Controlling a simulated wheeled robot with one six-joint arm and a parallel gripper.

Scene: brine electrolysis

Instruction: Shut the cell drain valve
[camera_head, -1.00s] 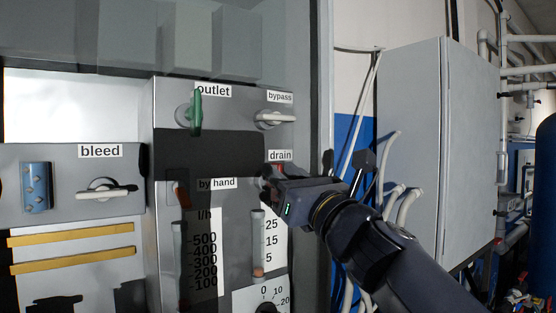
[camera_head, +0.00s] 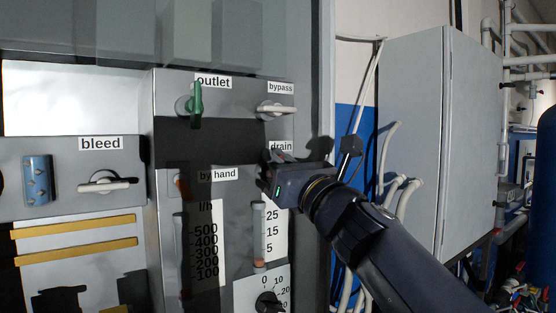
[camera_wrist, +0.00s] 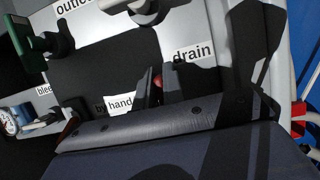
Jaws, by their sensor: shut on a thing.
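The drain valve sits under the "drain" label (camera_head: 280,147) on the grey panel in the head view. My gripper (camera_head: 268,180) is at the panel just below that label and covers most of the valve. In the wrist view, a small red part of the drain valve handle (camera_wrist: 158,82) shows between the dark fingers of my gripper (camera_wrist: 158,90). The gripper is shut on this handle. The handle's full outline and angle are hidden, so I cannot tell its exact position.
Above are the green outlet handle (camera_head: 196,105) and the white bypass handle (camera_head: 276,109). The white bleed handle (camera_head: 104,186) is at the left. Two flow tubes stand below, with a dial (camera_head: 268,302). A grey cabinet (camera_head: 410,130) and loose hoses are at the right.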

